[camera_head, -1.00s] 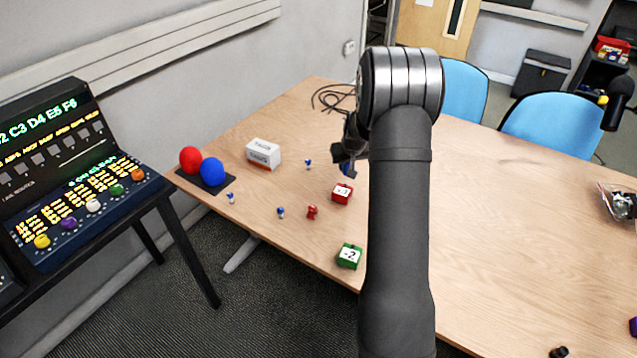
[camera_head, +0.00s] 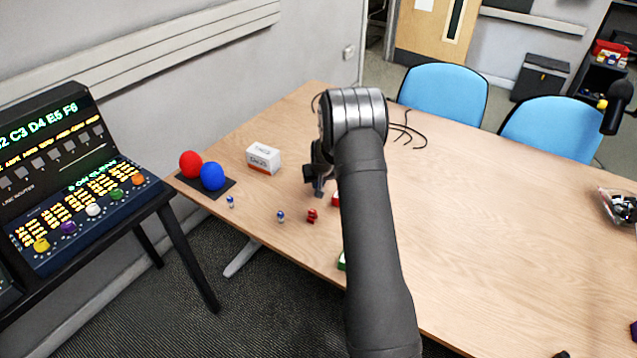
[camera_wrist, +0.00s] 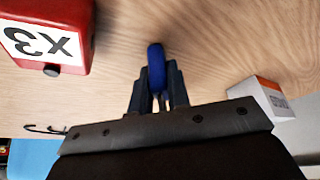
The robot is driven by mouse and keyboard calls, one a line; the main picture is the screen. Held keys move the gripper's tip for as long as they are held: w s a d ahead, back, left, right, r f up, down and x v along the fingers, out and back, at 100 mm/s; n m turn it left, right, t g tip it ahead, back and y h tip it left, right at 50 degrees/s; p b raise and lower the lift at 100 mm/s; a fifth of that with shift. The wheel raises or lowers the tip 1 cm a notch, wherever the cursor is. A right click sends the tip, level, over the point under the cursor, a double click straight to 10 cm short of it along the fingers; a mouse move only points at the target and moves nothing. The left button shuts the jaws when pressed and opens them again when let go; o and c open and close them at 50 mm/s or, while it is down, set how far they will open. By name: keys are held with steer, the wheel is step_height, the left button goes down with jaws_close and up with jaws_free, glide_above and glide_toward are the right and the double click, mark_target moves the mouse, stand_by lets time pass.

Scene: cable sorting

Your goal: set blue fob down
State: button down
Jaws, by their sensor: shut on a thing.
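The blue fob (camera_wrist: 155,66) shows in the wrist view as a rounded blue piece between my fingertips, above or at the wooden table. My gripper (camera_wrist: 156,88) is shut on it. In the head view my gripper (camera_head: 318,180) points down over the left part of the table, between the white box and the red box. The fob is hard to make out there, and I cannot tell whether it touches the table.
A dark pad holds red (camera_head: 190,163) and blue (camera_head: 212,174) balls. The right side is mostly clear.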

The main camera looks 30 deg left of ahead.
steer(key=shift+f, duration=0.15)
steer(key=c, duration=1.4)
jaws_free()
steer(key=shift+s+d+r, duration=0.1)
steer(key=shift+r, duration=0.55)
steer(key=v, duration=1.1)
steer(key=shift+f, duration=0.1)
